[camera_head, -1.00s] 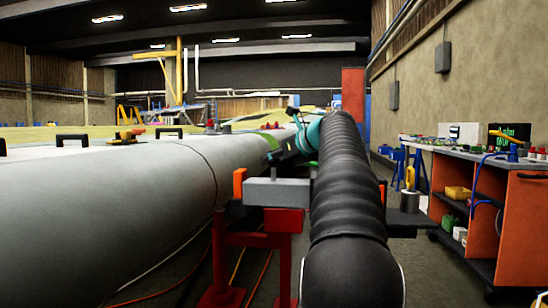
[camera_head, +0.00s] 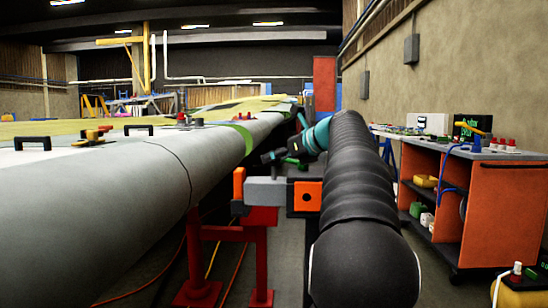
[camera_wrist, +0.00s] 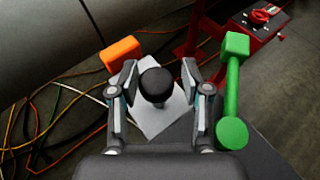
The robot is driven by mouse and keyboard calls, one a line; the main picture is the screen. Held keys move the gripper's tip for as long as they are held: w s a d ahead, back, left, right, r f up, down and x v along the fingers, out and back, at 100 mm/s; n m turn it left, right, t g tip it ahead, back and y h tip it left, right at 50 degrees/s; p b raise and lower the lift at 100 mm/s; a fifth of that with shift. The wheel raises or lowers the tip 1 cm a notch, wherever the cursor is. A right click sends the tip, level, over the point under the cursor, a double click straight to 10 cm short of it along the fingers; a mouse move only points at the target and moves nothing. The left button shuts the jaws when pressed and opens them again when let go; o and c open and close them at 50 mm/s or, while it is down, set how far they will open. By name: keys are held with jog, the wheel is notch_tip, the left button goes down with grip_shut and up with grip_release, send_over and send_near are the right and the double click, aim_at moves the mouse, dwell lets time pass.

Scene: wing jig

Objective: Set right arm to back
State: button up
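In the wrist view, my gripper (camera_wrist: 159,68) is open, with its two fingers apart on either side of a black round knob (camera_wrist: 156,84). I see no clear contact between the fingers and the knob. The knob stands over a light grey plate (camera_wrist: 160,119). A green bar with thick ends (camera_wrist: 232,88) lies right of the right finger. An orange block (camera_wrist: 120,54) is beyond the left finger. In the head view, the grey block (camera_head: 264,191) has orange end pieces and sits on a red stand (camera_head: 262,215). My arm hides part of this area.
A long grey wing (camera_head: 100,190) fills the left. An orange workbench (camera_head: 505,205) with small items stands at the right wall. A yellow case (camera_head: 522,292) is at the lower right. Cables (camera_wrist: 55,140) lie on the floor.

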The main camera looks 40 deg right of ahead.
jog(key=shift+o, duration=0.2)
jog(key=shift+a, duration=0.1)
jog(key=v, duration=1.2)
dwell(0.3)
jog(key=s+a+f+n+g, duration=0.1)
jog(key=a+f+n+g, duration=0.1)
jog(key=a+f+n, duration=0.45)
jog(key=a+f+n+g, duration=0.1)
jog(key=a+f+n, duration=0.25)
jog(key=a, duration=0.55)
jog(key=s+a+f+n+g, duration=0.1)
jog(key=a+f+n+g, duration=0.1)
jog(key=a+f+n, duration=0.45)
jog(key=s+a+f+n+g+h, duration=0.1)
jog(key=s+a+f+n, duration=0.5)
jog(key=s+f+n, duration=0.2)
jog(key=s+a+f+n+g+h, duration=0.1)
jog(key=s+a+f+n+h, duration=0.1)
jog(key=s+a+f+n, duration=0.5)
notch_tip(320, 180, down, 5)
jog(key=shift+s+a+f+n+g, duration=0.25)
jog(key=shift+s+n+g, duration=0.05)
jog(key=shift+s+n, duration=0.65)
